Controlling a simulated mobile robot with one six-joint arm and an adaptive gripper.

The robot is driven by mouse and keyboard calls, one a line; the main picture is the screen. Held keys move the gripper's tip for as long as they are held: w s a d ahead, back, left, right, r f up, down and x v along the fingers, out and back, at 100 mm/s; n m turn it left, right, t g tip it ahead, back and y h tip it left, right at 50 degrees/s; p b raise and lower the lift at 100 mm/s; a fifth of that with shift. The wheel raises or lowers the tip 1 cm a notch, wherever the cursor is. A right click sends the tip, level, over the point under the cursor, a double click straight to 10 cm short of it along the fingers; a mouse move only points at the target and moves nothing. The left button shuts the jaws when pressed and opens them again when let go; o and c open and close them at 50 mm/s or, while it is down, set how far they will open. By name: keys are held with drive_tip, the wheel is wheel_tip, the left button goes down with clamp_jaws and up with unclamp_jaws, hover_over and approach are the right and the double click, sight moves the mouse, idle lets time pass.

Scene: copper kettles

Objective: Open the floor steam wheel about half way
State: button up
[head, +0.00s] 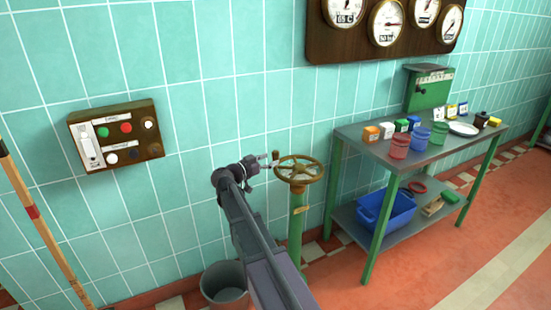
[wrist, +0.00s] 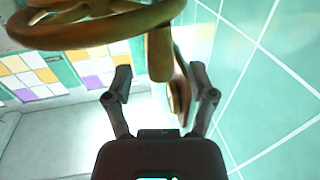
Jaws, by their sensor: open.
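The floor steam wheel (head: 300,181) is a brass-brown handwheel lying flat on top of a green post (head: 297,225) by the tiled wall. My gripper (head: 268,161) is at the wheel's left side, close to its rim. In the wrist view the wheel's curved rim (wrist: 90,32) crosses the top left. A brown upright peg (wrist: 160,56), seemingly the wheel's handle, shows between the fingers of my gripper (wrist: 163,80). The fingers are apart, with visible gaps beside the peg. I cannot tell whether the peg lies within their reach or beyond it.
A green-legged table (head: 390,160) with jars and small boxes stands right of the wheel, a blue crate (head: 399,215) on its shelf. A grey bucket (head: 216,275) stands on the floor beside my arm. A switch panel (head: 115,136) and gauge board (head: 350,45) hang on the wall.

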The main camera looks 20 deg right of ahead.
sight(273, 158)
drive_tip(key=shift+x, duration=1.55)
clamp_jaws()
